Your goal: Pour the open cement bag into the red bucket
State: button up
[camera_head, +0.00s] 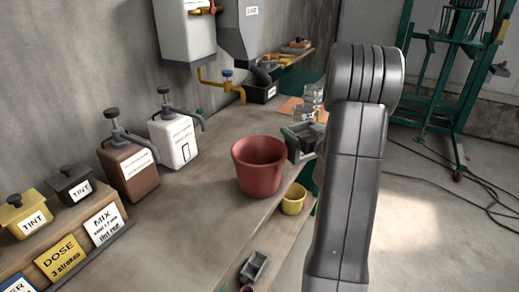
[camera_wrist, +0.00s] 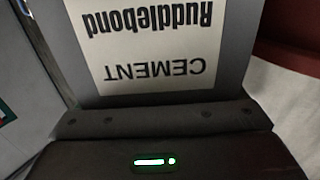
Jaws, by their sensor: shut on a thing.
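The red bucket (camera_head: 258,165) stands upright on the bench, near its front edge, in the head view. Its red side also shows at the upper right of the wrist view (camera_wrist: 292,52). The grey cement bag (camera_wrist: 235,35) fills the upper middle of the wrist view, its white label reading upside down. My gripper (camera_wrist: 160,118) is shut on the bag; the bag's opening is out of view. In the head view my arm reaches in from the right, and a dark grey shape close to the bucket's right rim seems to be my gripper. I cannot make out the bag clearly there.
Brown (camera_head: 130,170) and white (camera_head: 175,140) pump bottles stand left of the bucket. Tint boxes (camera_head: 73,187) and label cards sit at the front left. A yellow bucket (camera_head: 294,199) is below the bench edge. Bare bench (camera_head: 195,215) lies left of the red bucket.

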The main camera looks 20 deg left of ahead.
jog(key=a+r+n+p, duration=0.2)
jog(key=a+r+n, duration=0.3)
jog(key=a+r, duration=0.2)
jog(key=shift+s+a+r+n+p, duration=0.2)
jog(key=shift+s+r+n+p, duration=0.1)
jog(key=shift+r, duration=0.4)
jog(key=shift+s+a+f+n+b, duration=0.4)
jog(key=shift+s+a+n+b, duration=0.1)
jog(key=shift+s+n+b, duration=0.3)
jog(key=shift+s+a+f+n+b, duration=0.2)
jog(key=shift+f+n+b, duration=0.25)
jog(key=shift+n, duration=0.4)
jog(key=shift+s+a+f+n+b, duration=0.15)
jog(key=shift+f+n+b, duration=0.3)
jog(key=shift+n, duration=0.4)
dwell(0.6)
jog(key=shift+s+f+n+b, duration=0.35)
jog(key=shift+n+b, duration=0.1)
jog(key=shift+n, duration=0.45)
jog(key=shift+s+a+r+n+p, duration=0.15)
jog(key=shift+a+r+n+p, duration=0.15)
jog(key=shift+n, duration=0.6)
dwell(0.6)
